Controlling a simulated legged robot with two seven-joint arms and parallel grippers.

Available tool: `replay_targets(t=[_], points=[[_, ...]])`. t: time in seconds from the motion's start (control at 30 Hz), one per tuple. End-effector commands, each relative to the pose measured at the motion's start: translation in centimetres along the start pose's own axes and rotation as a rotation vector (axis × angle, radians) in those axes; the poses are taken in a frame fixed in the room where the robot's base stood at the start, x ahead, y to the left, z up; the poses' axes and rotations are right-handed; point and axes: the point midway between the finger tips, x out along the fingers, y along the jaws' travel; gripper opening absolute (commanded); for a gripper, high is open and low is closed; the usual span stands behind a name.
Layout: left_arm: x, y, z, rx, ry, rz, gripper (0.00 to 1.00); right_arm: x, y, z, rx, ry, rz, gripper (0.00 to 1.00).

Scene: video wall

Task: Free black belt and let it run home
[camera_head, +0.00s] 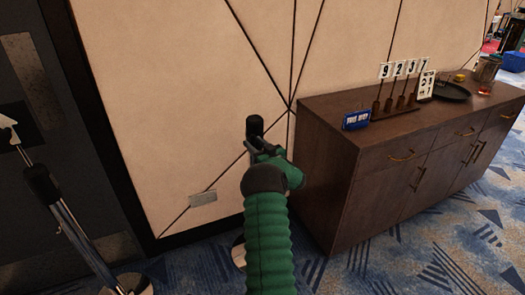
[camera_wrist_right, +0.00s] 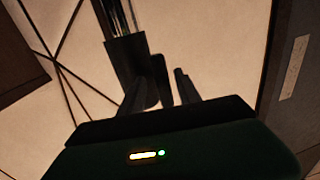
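A silver post with a black head (camera_head: 256,125) stands against the wall, mostly hidden behind my green right arm. My right gripper (camera_head: 257,146) is at this head. In the right wrist view the head (camera_wrist_right: 125,60) and silver post (camera_wrist_right: 115,17) show beyond my fingers (camera_wrist_right: 160,92). The fingers are apart, with a dark tab (camera_wrist_right: 158,84) between them; I cannot tell whether they touch it. A second silver post (camera_head: 78,236) with a black head (camera_head: 41,184) stands at the left. I cannot make out a belt strap between the posts.
A brown cabinet (camera_head: 350,190) stands close to the right of my arm. It holds a blue sign (camera_head: 356,120), number cards (camera_head: 399,69) and a black tray (camera_head: 452,92). A dark door (camera_head: 45,85) is at the left. Patterned carpet (camera_head: 190,265) lies between the posts.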

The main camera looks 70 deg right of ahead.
Motion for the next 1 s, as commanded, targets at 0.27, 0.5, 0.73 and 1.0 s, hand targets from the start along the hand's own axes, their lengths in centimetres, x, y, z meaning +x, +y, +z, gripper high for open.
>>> replay_targets(t=[0.27,0.5,0.73,1.0], points=[[-1.2,0.0,-0.3,0.0,0.0,0.0,0.36,-7.0,0.3,-0.1,0.004,-0.003,0.007,0.4],[-1.8,0.0,-0.4,0.0,0.0,0.0,0.36,-13.4,0.3,0.1,0.004,-0.003,0.006,0.4],[-1.9,0.0,-0.5,0.0,0.0,0.0,0.36,-15.9,0.3,0.2,0.002,-0.002,0.003,0.4],[-1.9,0.0,-0.5,0.0,0.0,0.0,0.36,-16.0,0.3,0.3,0.002,-0.001,0.002,0.4]])
